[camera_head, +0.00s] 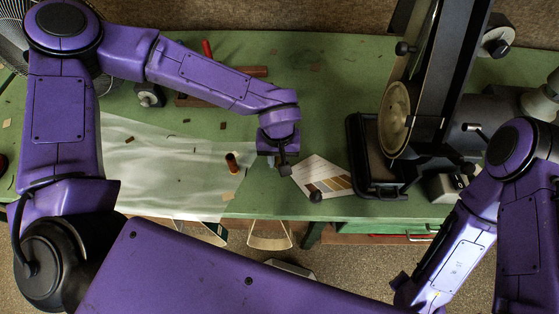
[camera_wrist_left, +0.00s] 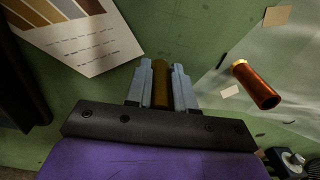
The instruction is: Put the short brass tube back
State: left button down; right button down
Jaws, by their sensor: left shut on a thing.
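In the left wrist view a short brass tube (camera_wrist_left: 161,86) stands between the two grey fingers of my left gripper (camera_wrist_left: 163,82), which is shut on it. In the head view my left gripper (camera_head: 284,166) is over the green bench, just left of the printed card; the held tube cannot be made out there. A second tube, reddish copper with a brass-coloured end (camera_wrist_left: 257,85), lies apart from the gripper to its right in the wrist view. It also shows in the head view (camera_head: 232,163), left of the gripper. My right gripper is not in view.
A translucent sheet (camera_head: 150,165) covers the bench's left part, with small scraps scattered about. A card with brown colour stripes (camera_head: 322,176) lies right of the gripper. A large black machine with a round brass-coloured wheel (camera_head: 396,118) stands at the right. The bench's front edge is close.

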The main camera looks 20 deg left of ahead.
pick_arm(q)
notch_tip(320, 180, down, 3)
jog(key=shift+w+r, duration=0.1)
jog(key=shift+w, duration=0.05)
jog(key=c, duration=1)
grip_release()
jog(key=shift+o, duration=0.2)
notch_tip(320, 180, up, 12)
jog(key=shift+b, duration=0.4)
